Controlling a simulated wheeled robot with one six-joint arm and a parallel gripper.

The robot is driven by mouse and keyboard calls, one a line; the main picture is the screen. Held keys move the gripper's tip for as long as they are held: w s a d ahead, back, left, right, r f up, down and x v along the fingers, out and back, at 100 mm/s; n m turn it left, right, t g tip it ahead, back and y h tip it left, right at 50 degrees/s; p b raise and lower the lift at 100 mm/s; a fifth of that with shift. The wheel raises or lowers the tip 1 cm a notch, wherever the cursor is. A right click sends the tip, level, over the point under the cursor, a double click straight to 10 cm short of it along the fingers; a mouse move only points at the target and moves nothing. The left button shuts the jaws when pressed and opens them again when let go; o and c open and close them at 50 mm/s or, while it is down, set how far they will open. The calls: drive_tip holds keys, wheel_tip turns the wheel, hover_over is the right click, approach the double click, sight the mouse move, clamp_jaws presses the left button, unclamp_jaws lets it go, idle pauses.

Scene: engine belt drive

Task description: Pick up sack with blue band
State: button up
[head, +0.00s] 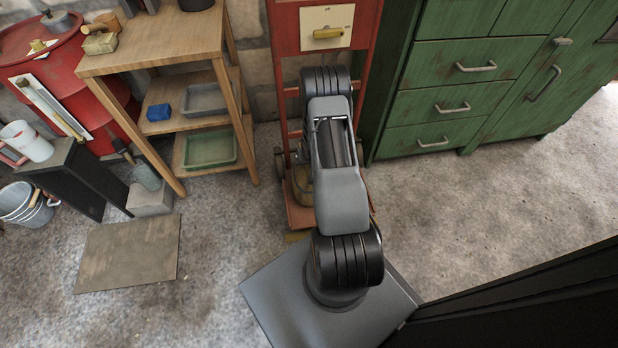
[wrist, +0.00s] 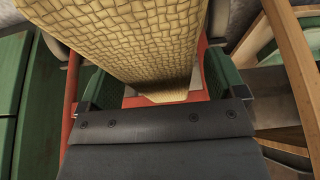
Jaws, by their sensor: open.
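A tan woven thing, likely the sack (wrist: 135,40), fills the top middle of the wrist view, very close to the camera. No blue band shows on the part I see. My gripper (wrist: 163,85) is open, with one dark green-padded finger on each side of the woven thing. I cannot tell whether either finger touches it. In the head view my own arm hides the gripper and most of what stands on the red hand truck (head: 310,22). A small tan shape (head: 301,190) shows low on the truck, left of my arm.
Green drawers (head: 435,105) stand right of the truck. A wooden shelf (head: 150,50) stands left, with a blue block (head: 158,112), a grey tray (head: 204,99) and a green tray (head: 210,149). A red drum (head: 60,75) is far left. The floor at right is clear.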

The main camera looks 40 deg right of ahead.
drive_tip(key=shift+f, duration=0.25)
idle(0.4)
drive_tip(key=c, duration=1.6)
drive_tip(key=shift+w+d+r, duration=0.1)
drive_tip(key=shift+w+r, duration=0.05)
clamp_jaws()
drive_tip(key=shift+r, duration=0.1)
